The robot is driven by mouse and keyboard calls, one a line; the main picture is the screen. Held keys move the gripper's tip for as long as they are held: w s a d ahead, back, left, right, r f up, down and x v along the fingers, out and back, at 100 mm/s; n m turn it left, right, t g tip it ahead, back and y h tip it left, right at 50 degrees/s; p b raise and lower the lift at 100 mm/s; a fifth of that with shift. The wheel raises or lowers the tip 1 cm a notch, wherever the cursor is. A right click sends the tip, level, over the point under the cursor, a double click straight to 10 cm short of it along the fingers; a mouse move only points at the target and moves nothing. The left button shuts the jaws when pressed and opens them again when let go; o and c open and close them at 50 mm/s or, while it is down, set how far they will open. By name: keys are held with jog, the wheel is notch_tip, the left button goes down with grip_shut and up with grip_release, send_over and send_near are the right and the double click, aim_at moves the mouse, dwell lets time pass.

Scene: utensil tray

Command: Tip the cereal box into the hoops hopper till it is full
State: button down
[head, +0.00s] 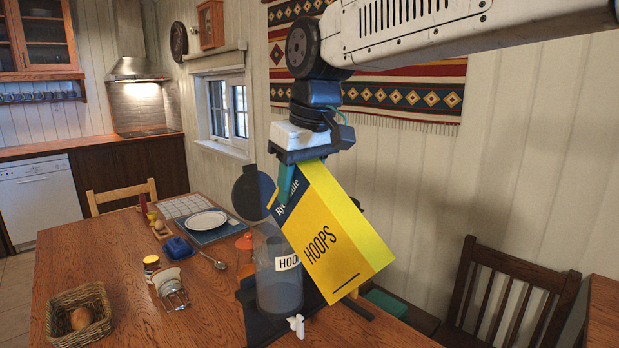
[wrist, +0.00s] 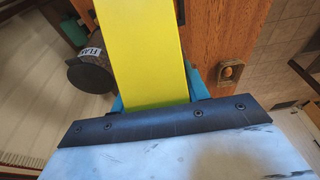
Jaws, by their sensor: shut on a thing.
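My gripper (head: 318,172) is shut on the yellow HOOPS cereal box (head: 338,243), with teal fingers at its sides. The box is tilted and hangs in front of the right part of the hoops hopper in the head view. The hoops hopper (head: 278,288) is a clear cylinder with a partly hidden HOO label. Its dark round lid (head: 252,190) stands open. The box hides the hopper's right side, and I cannot tell how full it is or whether cereal is flowing. The wrist view shows the box's plain yellow side (wrist: 145,50).
A FLAK-labelled cylinder (wrist: 90,72) shows beside the box in the wrist view.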

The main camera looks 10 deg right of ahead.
jog(key=w+f+g+h, duration=0.1)
jog(key=w+a+f+g+h, duration=0.1)
jog(key=g, duration=0.1)
jog(key=shift+w+a+g, duration=0.1)
jog(key=shift+a+g, duration=0.15)
jog(key=shift+g, duration=0.05)
jog(key=shift+w+r+g+h, duration=0.1)
jog(key=shift+r+g+h, duration=0.1)
jog(key=shift+g+h, duration=0.8)
jog(key=shift+r+g, duration=0.15)
jog(key=shift+g, duration=0.25)
dwell(5.8)
